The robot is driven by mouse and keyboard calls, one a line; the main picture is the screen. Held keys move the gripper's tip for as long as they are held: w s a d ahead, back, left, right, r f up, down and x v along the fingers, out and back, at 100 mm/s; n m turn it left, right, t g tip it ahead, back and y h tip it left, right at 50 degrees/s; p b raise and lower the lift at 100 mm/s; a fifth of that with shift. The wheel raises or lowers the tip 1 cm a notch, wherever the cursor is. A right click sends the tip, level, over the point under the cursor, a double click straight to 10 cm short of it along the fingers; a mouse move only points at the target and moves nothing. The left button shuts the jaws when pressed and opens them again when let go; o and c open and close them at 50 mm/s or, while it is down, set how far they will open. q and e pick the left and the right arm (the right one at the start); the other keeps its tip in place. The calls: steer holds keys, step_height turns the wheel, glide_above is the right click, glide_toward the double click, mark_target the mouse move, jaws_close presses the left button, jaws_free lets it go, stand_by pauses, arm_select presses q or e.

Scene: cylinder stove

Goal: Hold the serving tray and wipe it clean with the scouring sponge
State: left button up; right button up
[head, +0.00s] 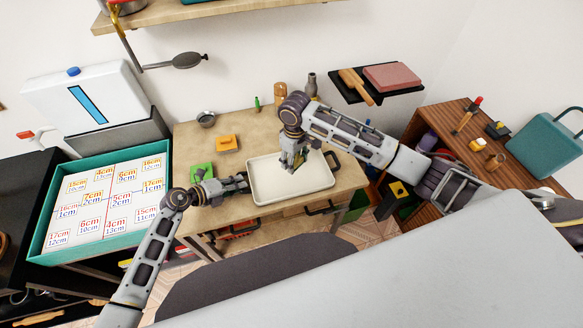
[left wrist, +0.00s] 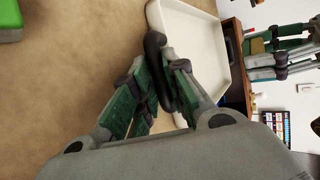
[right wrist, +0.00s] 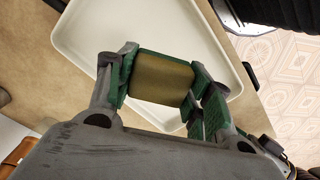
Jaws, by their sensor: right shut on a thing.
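The serving tray (head: 262,192) is a shallow cream rectangle with dark handles at its ends, flat on the wooden table. My left gripper (head: 243,183) is at the tray's left end. In the left wrist view its fingers (left wrist: 160,72) lie on both sides of the black handle (left wrist: 154,45); whether they press on it I cannot tell. My right gripper (head: 290,165) is above the tray. In the right wrist view it is shut on the scouring sponge (right wrist: 162,78), a brownish block with its broad face showing. Whether the sponge touches the tray is unclear.
A green block (head: 201,172) and an orange item (head: 227,143) lie on the table left of the tray. A metal bowl (head: 206,119) and bottles stand at the back. A teal-rimmed box (head: 70,158) is on the left; a shelf (head: 375,88) hangs at the right.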

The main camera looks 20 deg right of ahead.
arm_select(q)
steer(key=o, duration=0.4)
steer(key=shift+o, duration=0.2)
steer(key=shift+s+a, duration=0.1)
steer(key=shift+a, duration=0.1)
steer(key=shift+v, duration=5.4)
steer(key=shift+s+a+r, duration=0.1)
steer(key=shift+a+r, duration=0.15)
steer(key=shift+r, duration=0.1)
